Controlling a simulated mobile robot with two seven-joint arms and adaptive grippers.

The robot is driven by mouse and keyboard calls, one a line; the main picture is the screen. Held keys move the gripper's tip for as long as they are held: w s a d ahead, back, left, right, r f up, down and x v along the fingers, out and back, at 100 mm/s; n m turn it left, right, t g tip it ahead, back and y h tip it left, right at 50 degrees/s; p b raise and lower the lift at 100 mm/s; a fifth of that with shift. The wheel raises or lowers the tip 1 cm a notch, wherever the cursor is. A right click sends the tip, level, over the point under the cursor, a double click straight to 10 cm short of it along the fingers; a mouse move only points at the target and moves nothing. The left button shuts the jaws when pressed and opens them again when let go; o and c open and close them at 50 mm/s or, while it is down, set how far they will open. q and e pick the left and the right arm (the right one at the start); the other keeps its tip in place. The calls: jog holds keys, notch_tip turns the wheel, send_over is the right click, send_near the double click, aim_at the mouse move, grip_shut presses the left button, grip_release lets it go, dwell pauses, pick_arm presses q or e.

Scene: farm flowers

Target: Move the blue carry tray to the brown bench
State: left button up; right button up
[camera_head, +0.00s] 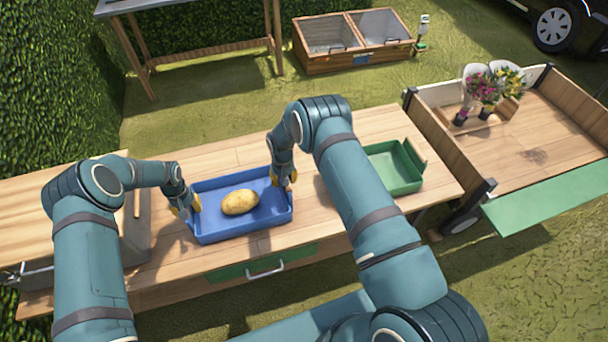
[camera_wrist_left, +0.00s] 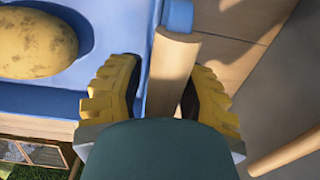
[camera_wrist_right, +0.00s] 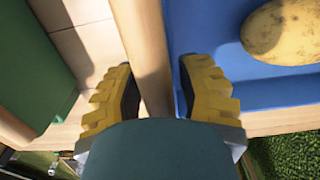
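The blue carry tray (camera_head: 222,227) lies flat on a brown wooden-topped bench (camera_head: 335,226), with a potato (camera_head: 240,202) in it. My left gripper (camera_head: 185,206) is at the tray's left end. In the left wrist view its yellow fingers (camera_wrist_left: 160,95) are apart on either side of a wooden handle bar (camera_wrist_left: 173,65), with a thin gap on one side. My right gripper (camera_head: 285,182) is at the tray's right end. In the right wrist view its fingers (camera_wrist_right: 158,95) straddle the other wooden bar (camera_wrist_right: 146,45), apart with a small gap.
A green tray (camera_head: 393,170) stands to the right on the same bench; a grey sink (camera_head: 136,232) is on the left. A cart with flowers (camera_head: 487,90) stands at right. Behind are a wooden cold frame (camera_head: 356,62) and a grey-topped table (camera_head: 205,50). Grass lies between.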

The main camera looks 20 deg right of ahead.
pick_arm(q)
jog(key=shift+r, duration=0.1)
notch_tip(320, 180, up, 12)
jog(key=shift+f, duration=0.15)
pick_arm(e)
notch_tip(320, 180, up, 12)
jog(key=shift+r, duration=0.1)
dwell(0.8)
